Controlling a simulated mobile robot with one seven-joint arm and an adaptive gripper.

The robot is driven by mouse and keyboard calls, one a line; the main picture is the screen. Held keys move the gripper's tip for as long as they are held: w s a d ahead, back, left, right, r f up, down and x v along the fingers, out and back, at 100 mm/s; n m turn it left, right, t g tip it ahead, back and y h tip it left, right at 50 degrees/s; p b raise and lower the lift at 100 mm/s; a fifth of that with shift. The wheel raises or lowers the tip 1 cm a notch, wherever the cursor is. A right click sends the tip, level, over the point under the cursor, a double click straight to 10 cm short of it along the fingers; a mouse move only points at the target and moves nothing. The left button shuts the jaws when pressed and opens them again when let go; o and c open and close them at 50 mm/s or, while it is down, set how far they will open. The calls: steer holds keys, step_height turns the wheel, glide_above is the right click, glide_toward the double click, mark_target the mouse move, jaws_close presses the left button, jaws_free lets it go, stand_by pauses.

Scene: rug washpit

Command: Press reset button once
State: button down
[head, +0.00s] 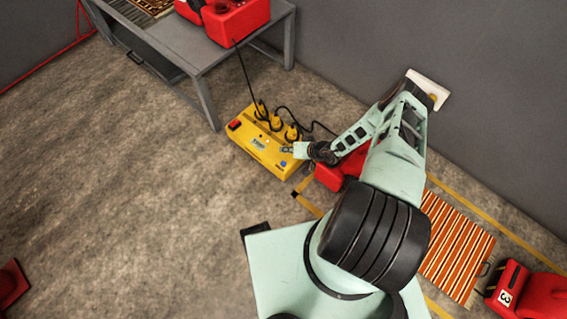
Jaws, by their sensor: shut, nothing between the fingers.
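I cannot read which one is marked reset. My gripper (284,150) is shut and empty, over the right end of the box. Its tips appear just behind the blue button in the picture. I cannot tell whether they touch the box.
A grey table (205,75) with red equipment (238,18) stands at the back left. A red object (335,177) lies beside the box, partly behind my arm. A striped rug (455,245) and a red numbered canister (520,292) are at the right.

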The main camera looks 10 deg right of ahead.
steer(key=b, duration=0.7)
glide_above(285, 164)
steer(key=shift+w+f, duration=0.1)
steer(key=shift+f, duration=2.8)
steer(key=shift+f+b, duration=0.75)
steer(key=shift+f, duration=0.7)
steer(key=shift+f, duration=0.1)
steer(key=shift+f, duration=0.35)
steer(key=shift+f, duration=0.45)
steer(key=shift+r+p, duration=0.9)
steer(key=shift+p, duration=0.2)
step_height(285, 164, up, 5)
steer(key=p, duration=0.6)
